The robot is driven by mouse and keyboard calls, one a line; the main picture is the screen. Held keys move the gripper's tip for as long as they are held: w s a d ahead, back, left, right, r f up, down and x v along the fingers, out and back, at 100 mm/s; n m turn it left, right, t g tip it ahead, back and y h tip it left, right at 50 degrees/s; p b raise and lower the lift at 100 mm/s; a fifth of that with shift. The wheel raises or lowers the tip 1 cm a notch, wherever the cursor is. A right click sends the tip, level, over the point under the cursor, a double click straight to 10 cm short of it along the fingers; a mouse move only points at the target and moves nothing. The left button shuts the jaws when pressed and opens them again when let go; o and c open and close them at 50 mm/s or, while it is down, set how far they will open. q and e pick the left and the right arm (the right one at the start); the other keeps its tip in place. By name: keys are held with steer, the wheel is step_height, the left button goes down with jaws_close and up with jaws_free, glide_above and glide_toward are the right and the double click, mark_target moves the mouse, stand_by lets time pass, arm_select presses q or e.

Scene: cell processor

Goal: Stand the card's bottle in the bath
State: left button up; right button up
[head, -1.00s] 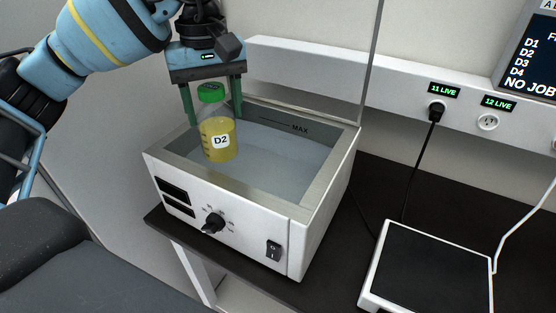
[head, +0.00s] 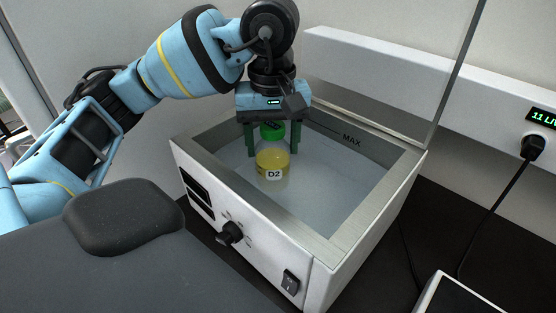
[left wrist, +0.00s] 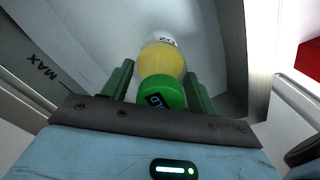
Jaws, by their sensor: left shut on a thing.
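The bottle (head: 272,163) has a green cap, yellow liquid and a white label reading D2. It is upright inside the bath, towards its back left part. My left gripper (head: 273,148) points down from above, its green fingers on either side of the cap and shut on the bottle. The left wrist view shows the cap and yellow body (left wrist: 161,62) between the fingers (left wrist: 160,76). The bath (head: 345,238) is a white box with a grey rim and a MAX mark on its inner wall. I cannot tell whether the bottle's base touches the bath floor. My right gripper is not in view.
The bath's front has a black knob (head: 230,233) and a rocker switch (head: 290,281). A clear upright panel edge (head: 455,75) rises behind the bath's right side. A plug with a black cable (head: 533,147) is at the right. The bath's right half is empty.

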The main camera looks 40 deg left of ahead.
mark_target(272, 158)
arm_select(q)
step_height(272, 158, down, 3)
steer(key=shift+f, duration=0.3)
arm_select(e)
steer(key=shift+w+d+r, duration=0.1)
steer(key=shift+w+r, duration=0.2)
arm_select(q)
steer(key=shift+f, duration=0.1)
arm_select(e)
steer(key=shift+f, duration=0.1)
arm_select(q)
steer(key=shift+f, duration=0.15)
steer(key=o, duration=1.4)
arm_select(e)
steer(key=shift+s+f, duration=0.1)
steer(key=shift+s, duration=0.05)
